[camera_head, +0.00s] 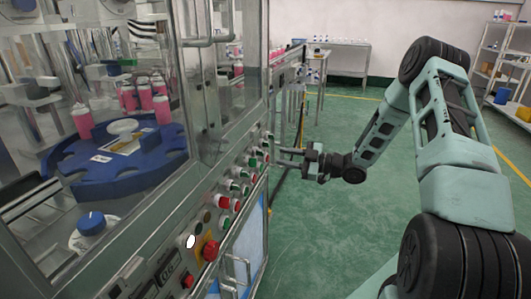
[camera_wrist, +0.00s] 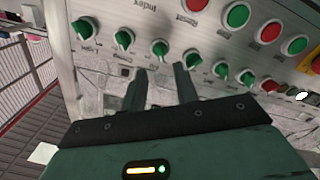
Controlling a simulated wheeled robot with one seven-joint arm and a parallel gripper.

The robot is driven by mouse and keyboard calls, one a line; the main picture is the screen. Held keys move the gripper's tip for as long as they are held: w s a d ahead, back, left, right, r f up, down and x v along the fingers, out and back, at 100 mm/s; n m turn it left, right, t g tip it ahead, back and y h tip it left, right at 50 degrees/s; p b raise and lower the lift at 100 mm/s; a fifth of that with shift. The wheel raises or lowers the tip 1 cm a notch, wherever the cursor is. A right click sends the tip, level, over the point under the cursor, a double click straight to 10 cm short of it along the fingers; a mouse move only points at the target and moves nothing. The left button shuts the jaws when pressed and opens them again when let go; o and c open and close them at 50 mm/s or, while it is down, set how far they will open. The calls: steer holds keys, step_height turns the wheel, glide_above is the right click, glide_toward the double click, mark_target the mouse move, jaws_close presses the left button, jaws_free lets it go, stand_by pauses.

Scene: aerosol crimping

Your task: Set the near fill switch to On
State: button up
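A row of green rotary switches runs along the machine's panel (camera_head: 215,205). In the wrist view several show, including one at the upper left (camera_wrist: 122,38), one beyond the left finger (camera_wrist: 160,48) and one beyond the right finger (camera_wrist: 192,59). The labels are upside down and small, so I cannot tell which one is the near fill switch or its setting. My gripper (camera_wrist: 161,72) is open, its two fingers apart with nothing between them, pointing at the panel. In the head view my gripper (camera_head: 284,157) is close to the panel's far part; contact cannot be told.
Red and green push buttons (camera_wrist: 237,16) sit above the switches. A red emergency button (camera_head: 211,251) is nearer on the panel. Behind the glass, pink bottles (camera_head: 162,109) stand by a blue turntable (camera_head: 110,178). The green floor (camera_head: 320,225) right of the machine is clear.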

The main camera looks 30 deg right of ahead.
mark_target(260, 153)
steer(key=x, duration=0.7)
steer(key=shift+p, duration=0.3)
steer(key=shift+a, duration=0.1)
jaws_close()
